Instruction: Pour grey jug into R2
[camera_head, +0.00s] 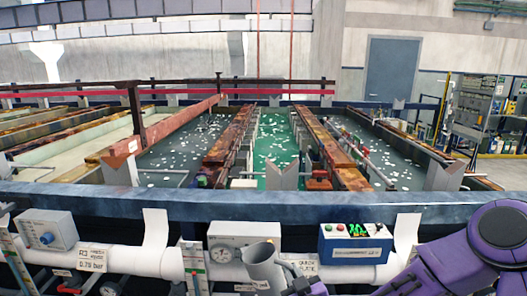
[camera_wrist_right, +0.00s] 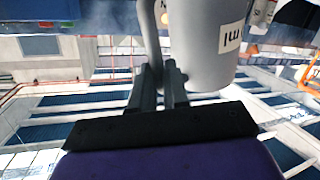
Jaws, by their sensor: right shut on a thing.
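The grey jug (camera_head: 263,266) is at the bottom centre of the head view, in front of the tanks' blue front beam, and looks about upright. My right gripper (camera_head: 298,284) is at its right side. In the right wrist view the jug (camera_wrist_right: 207,45) fills the upper middle, with a white label on its side. There my right gripper (camera_wrist_right: 160,82) is shut on the jug's handle (camera_wrist_right: 150,32). The jug's contents are hidden. Behind the beam are a dark tank (camera_head: 180,152) and a green tank (camera_head: 275,150); I cannot read R2 on either. My left gripper is not in view.
The blue beam (camera_head: 220,207) runs across the front. Rusty bars (camera_head: 330,145) and pale flakes lie over the tanks.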

